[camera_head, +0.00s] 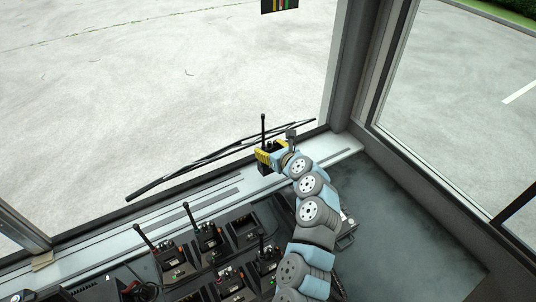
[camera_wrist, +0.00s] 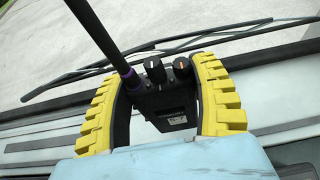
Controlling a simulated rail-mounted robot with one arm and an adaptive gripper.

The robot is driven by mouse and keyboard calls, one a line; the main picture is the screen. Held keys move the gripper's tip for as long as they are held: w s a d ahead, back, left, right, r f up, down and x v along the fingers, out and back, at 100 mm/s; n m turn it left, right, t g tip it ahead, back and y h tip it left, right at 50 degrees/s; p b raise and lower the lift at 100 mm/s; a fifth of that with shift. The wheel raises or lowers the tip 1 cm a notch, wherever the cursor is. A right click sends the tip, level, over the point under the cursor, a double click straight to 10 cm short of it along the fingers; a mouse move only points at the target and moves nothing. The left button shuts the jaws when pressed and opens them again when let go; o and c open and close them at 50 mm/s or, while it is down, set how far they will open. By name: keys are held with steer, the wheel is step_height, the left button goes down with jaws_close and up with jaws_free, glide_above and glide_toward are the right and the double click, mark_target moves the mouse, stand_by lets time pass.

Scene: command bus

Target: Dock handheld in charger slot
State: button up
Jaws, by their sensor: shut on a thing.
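My gripper (camera_head: 268,155) has yellow padded fingers and is shut on a black handheld radio (camera_wrist: 172,98). In the wrist view the radio sits between both fingers, antenna up and leaning left, with two knobs on top. In the head view the held radio (camera_head: 266,168) is near the windscreen, above the grey ledge and right of the chargers. Its lower end is not clear. A bank of black charger slots lies on the console; an empty-looking slot (camera_head: 243,229) is at its upper right. Other handhelds stand in slots at the left (camera_head: 167,252), middle (camera_head: 208,238) and right (camera_head: 267,259).
The grey ledge (camera_head: 110,252) runs along the windscreen behind the chargers. A wiper (camera_head: 215,155) lies outside the glass. A window pillar (camera_head: 352,60) stands right of my gripper. Upright antennas rise from the docked handhelds. The dark floor at the right (camera_head: 420,225) is clear.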

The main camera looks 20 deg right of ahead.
steer(key=shift+w+f, duration=0.55)
steer(key=shift+f, duration=0.05)
step_height(320, 180, down, 3)
steer(key=shift+r, duration=0.15)
steer(key=shift+p, duration=0.75)
steer(key=shift+w, duration=0.1)
steer(key=shift+f, duration=0.3)
steer(key=o, duration=1.3)
steer(key=shift+c, duration=0.2)
steer(key=shift+d+f+b, duration=0.1)
steer(key=shift+f+b, duration=0.1)
steer(key=shift+b, duration=0.4)
